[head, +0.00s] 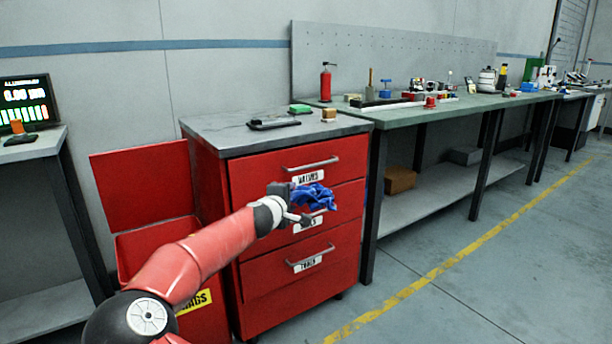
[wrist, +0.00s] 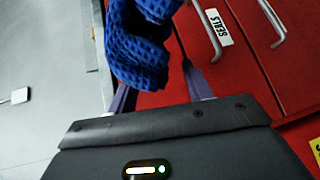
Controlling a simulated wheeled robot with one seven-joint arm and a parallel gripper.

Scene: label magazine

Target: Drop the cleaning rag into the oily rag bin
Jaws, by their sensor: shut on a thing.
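A blue cleaning rag (head: 318,196) is bunched in my gripper (head: 300,200), in front of the drawers of a red cabinet. In the wrist view the rag (wrist: 137,48) shows a waffle weave, and my gripper (wrist: 160,85) is shut on it, with a finger on each side. The red oily rag bin (head: 160,240) stands left of the cabinet, with a yellow label ending in "RAGS" (head: 195,301). Its red lid (head: 140,182) stands raised behind it.
The red drawer cabinet (head: 300,265) stands right beside the bin, with protruding handles. A black tool and small blocks lie on its grey top (head: 225,130). A long cluttered workbench (head: 440,112) extends right. Clear floor (head: 480,275) lies in front of it.

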